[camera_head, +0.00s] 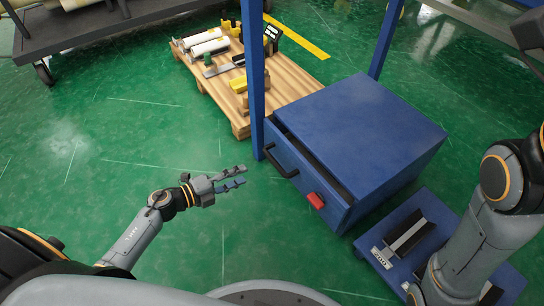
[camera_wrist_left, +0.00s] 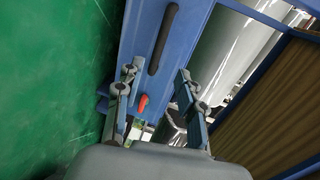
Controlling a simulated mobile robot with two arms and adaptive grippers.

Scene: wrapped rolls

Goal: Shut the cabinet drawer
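The blue cabinet (camera_head: 365,125) stands right of centre in the head view. Its drawer (camera_head: 300,180) is partly out, with a dark gap showing between its front and the cabinet body. The drawer front has a black bar handle (camera_head: 280,160) and a red piece (camera_head: 315,200) on it. My left gripper (camera_head: 243,176) is open and empty, left of the drawer front and apart from it. In the left wrist view, its two fingers (camera_wrist_left: 156,92) stand apart with the drawer's blue front and black handle (camera_wrist_left: 162,40) beyond. My right arm shows at right, but its gripper is not visible.
A blue post (camera_head: 255,80) rises beside the cabinet's left corner. A wooden pallet (camera_head: 285,85) with rolls and tools lies behind. A blue platform (camera_head: 445,205) with dark holders sits at the lower right, partly behind my right arm. The green floor left of the drawer is clear.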

